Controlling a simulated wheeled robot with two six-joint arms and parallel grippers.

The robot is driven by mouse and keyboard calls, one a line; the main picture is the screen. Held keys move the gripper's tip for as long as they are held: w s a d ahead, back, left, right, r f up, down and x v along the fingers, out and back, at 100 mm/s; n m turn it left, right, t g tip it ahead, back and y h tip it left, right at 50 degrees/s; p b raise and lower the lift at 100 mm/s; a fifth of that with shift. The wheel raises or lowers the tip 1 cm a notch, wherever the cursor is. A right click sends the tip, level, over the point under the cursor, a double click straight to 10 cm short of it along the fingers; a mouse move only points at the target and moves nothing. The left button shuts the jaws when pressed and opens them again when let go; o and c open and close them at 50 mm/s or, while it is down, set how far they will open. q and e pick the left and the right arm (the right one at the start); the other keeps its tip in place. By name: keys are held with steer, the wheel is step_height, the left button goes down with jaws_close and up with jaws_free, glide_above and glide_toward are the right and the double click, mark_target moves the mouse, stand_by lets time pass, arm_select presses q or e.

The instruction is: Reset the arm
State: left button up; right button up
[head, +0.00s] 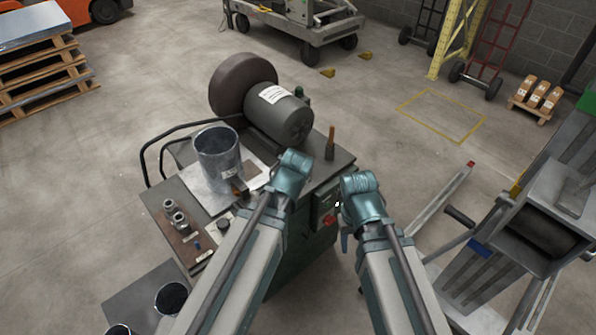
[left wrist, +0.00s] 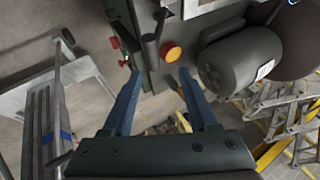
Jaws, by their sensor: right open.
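My two arms reach up from the bottom of the head view, side by side in front of the green bench machine (head: 340,158). My right gripper (head: 344,240) shows only in small part below the teal wrist joint, beside the machine's front; it is open and I see nothing in it.
A metal cylinder (head: 218,155) stands on the bench, left of the grey motor (head: 280,118). A brown board (head: 183,238) with metal fittings lies at the bench's left. Grey metal equipment (head: 540,225) stands at right. Open floor (head: 400,125) lies beyond the machine.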

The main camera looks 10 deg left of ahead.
arm_select(q)
steer(key=shift+p+v, duration=0.5)
steer(key=shift+v, duration=0.7)
steer(key=s+d+f+n+g, duration=0.2)
steer(key=s+d+g, duration=0.1)
steer(key=s, duration=0.5)
steer(key=s+d+f+n+g, duration=0.2)
steer(key=s+d+g, duration=0.1)
steer(key=s, duration=0.4)
steer(key=shift+s+d+n+g, duration=0.2)
steer(key=shift+s+n+g, duration=0.2)
steer(key=shift+g, duration=0.2)
